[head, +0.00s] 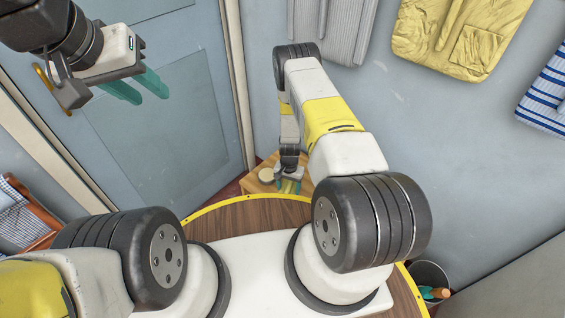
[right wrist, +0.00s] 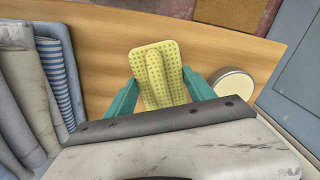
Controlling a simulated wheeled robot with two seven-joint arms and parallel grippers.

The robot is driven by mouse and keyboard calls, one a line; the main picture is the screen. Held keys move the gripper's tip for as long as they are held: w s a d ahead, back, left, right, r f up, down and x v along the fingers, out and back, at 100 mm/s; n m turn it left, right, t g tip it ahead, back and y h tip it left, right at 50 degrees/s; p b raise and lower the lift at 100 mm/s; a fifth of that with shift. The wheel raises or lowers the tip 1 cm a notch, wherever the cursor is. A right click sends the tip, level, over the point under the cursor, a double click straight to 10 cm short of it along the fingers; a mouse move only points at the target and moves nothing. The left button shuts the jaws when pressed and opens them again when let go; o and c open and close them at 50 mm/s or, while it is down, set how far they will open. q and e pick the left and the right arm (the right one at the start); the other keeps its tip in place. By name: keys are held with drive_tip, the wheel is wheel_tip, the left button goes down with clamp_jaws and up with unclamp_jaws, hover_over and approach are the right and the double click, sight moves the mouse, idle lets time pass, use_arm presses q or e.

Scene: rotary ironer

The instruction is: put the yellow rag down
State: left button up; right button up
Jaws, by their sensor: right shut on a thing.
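The yellow rag (right wrist: 157,63) is dotted, with a raised fold along its middle. It sits between the teal fingers of my right gripper (right wrist: 161,78), which is shut on it over a wooden table top (right wrist: 105,60). I cannot tell whether the rag touches the wood. In the head view my right gripper (head: 288,186) is small, low over the wooden table (head: 256,188), with a bit of yellow between its fingers. My left gripper (head: 137,88) is at the upper left, in front of the blue door, its fingers apart and empty.
A round cream-topped tin (right wrist: 232,84) stands on the wood just right of the rag. Folded grey and striped cloths (right wrist: 50,75) lie at the left. Garments, including a yellow one (head: 458,38), hang on the wall. A bin (head: 430,275) stands at the lower right.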

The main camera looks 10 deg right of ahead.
sight(289, 189)
drive_tip(key=shift+w+d, duration=0.15)
drive_tip(key=shift+w, duration=0.15)
drive_tip(key=shift+w+d+f, duration=0.1)
drive_tip(key=shift+w+f, duration=0.05)
drive_tip(key=shift+f, duration=0.8)
drive_tip(key=shift+w+d+f, duration=0.1)
drive_tip(key=shift+w+f, duration=0.05)
drive_tip(key=shift+f, duration=0.75)
drive_tip(key=shift+f, duration=0.1)
drive_tip(key=o, duration=1.3)
